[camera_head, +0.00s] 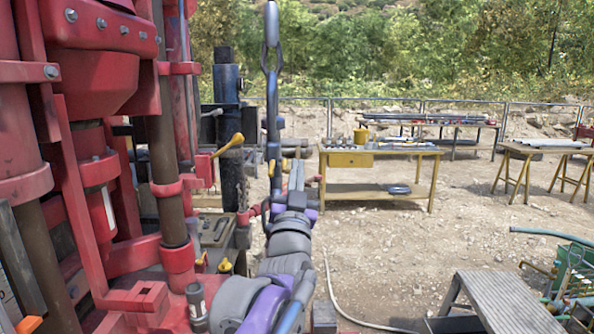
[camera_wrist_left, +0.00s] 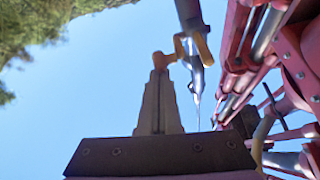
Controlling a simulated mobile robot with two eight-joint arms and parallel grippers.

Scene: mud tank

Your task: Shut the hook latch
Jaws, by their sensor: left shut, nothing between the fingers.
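The blue-grey hook (camera_head: 272,125) hangs upright on a long shank under a chain link in the head view, beside the red rig. My left gripper (camera_head: 297,168) is shut and empty, pointing up close to the hook's lower right. In the left wrist view the shut fingers (camera_wrist_left: 158,80) stand against the sky, with the grey metal of the hook (camera_wrist_left: 191,45) just right of their tips. An orange-yellow piece (camera_wrist_left: 203,48) shows beside that metal, and another lies at the fingertips; I cannot tell which is the latch, its position, or whether the fingers touch it.
The red rig (camera_head: 95,75) fills the left side, with a yellow-handled lever (camera_head: 230,144) near the hook. A yellow workbench (camera_head: 378,156) stands beyond on open gravel. A grey step platform (camera_head: 505,300) is at the lower right.

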